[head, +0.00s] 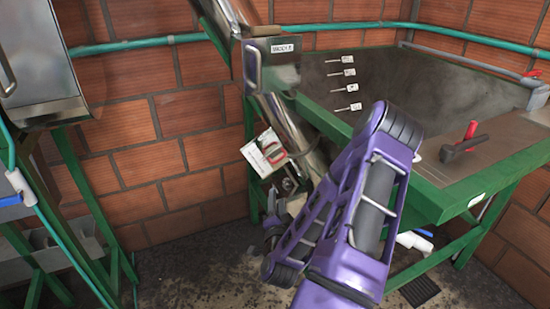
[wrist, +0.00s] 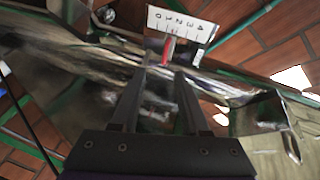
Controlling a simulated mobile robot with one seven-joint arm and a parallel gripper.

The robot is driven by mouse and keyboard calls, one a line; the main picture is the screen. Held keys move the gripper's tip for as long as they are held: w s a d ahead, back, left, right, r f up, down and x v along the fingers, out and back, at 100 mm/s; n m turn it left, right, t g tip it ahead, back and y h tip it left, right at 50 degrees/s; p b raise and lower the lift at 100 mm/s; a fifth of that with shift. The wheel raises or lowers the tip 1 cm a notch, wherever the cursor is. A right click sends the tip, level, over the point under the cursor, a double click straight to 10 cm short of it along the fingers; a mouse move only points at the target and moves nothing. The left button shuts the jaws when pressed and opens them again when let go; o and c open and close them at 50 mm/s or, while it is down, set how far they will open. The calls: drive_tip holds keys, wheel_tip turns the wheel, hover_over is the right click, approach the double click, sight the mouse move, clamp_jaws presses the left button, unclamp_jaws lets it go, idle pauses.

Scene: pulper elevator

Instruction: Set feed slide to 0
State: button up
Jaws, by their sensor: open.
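The feed slide's white scale plate (head: 262,152) is mounted low on the steel elevator tube in the head view, with a red part (head: 271,150) on it. My gripper (wrist: 160,73) is open. Its two dark fingers point toward the plate, with the red pointer just beyond and between the tips in the picture. I cannot tell whether they touch. My arm partly hides the area in the head view.
The steel tube (head: 283,120) slopes down beside a green-framed tank (head: 385,85). The tank bears several white tags and a red-handled valve (head: 463,144). A brick wall (head: 165,100) stands behind. A steel box (head: 40,60) on a green frame stands at left. Wet floor lies below.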

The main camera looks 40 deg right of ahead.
drive_tip(key=r+m+h, duration=0.1)
approach(280, 160)
drive_tip(key=x, duration=0.9)
clamp_jaws()
idle(1.4)
